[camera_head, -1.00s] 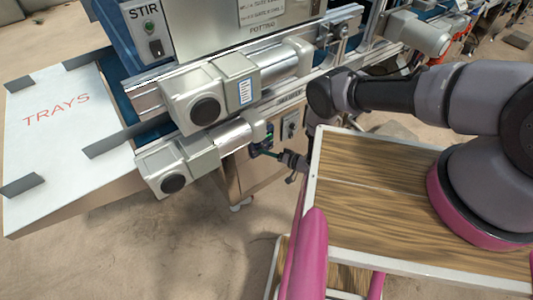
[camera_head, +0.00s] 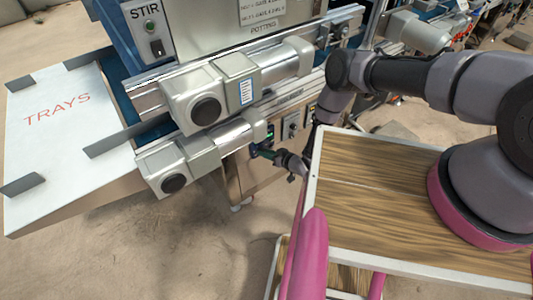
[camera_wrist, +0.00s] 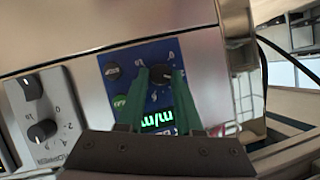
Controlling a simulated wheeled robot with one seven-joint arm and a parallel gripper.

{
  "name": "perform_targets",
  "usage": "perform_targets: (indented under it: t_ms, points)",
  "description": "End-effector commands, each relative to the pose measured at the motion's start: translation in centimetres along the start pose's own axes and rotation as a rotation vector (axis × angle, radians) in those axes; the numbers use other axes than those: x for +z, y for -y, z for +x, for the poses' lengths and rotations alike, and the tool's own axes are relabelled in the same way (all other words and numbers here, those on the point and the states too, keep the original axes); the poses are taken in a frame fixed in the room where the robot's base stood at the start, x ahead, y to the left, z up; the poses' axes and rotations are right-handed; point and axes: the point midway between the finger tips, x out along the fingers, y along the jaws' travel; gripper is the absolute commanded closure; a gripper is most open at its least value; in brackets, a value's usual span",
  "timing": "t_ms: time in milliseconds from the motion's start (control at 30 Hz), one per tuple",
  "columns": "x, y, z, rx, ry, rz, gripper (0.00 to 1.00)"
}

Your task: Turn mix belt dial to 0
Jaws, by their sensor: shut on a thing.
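A black dial (camera_wrist: 159,75) sits on a blue panel (camera_wrist: 133,60) on the machine's front in the wrist view. My gripper (camera_wrist: 161,78) has green fingers on either side of the dial and is shut on it. White scale marks show around the dial, but I cannot read its setting or a name label. A green lit display (camera_wrist: 158,118) shows below it, between the fingers. In the head view my gripper (camera_head: 262,152) reaches the panel below the silver motors, and the dial itself is hidden there.
A grey panel (camera_wrist: 42,112) with two black knobs is left of the blue panel. Motor housings (camera_head: 206,98) jut out above my gripper. A wood-topped cart (camera_head: 375,190) is at the right under my arm. A black cable (camera_wrist: 290,55) hangs to the right.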

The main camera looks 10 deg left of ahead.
Motion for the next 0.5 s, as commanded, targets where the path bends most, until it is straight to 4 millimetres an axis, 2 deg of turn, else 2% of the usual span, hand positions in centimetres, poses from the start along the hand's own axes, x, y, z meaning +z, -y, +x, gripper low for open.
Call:
perform_targets:
  t_ms: [500]
  points:
    - [0.00, 0.72, 0.14, 0.214, 0.021, -0.442, 1.00]
